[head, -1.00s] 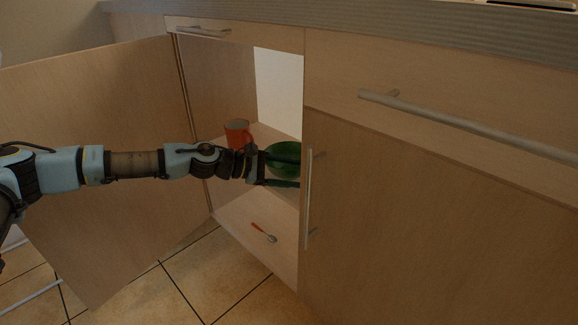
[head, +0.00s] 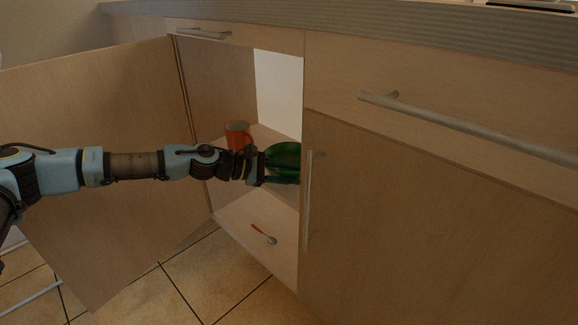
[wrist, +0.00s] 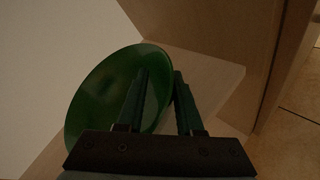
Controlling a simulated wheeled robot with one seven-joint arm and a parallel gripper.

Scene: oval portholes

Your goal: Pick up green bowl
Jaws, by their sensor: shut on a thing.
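The green bowl (head: 286,152) is inside the open cabinet, at the right of the opening, partly hidden by my gripper and the cabinet front. It also shows in the wrist view (wrist: 92,97), tilted, with its inside facing the camera. My gripper (head: 284,166) reaches into the cabinet from the left and is shut on the bowl's right rim. In the wrist view my gripper (wrist: 161,78) has one finger inside the bowl and the other outside it, with the bowl's wall between them.
An orange mug (head: 237,135) stands on the shelf left of the bowl. A spoon with a red handle (head: 264,234) lies on the cabinet's lower floor. The open door (head: 95,220) is at the left, and a closed door (head: 430,220) borders the opening on the right.

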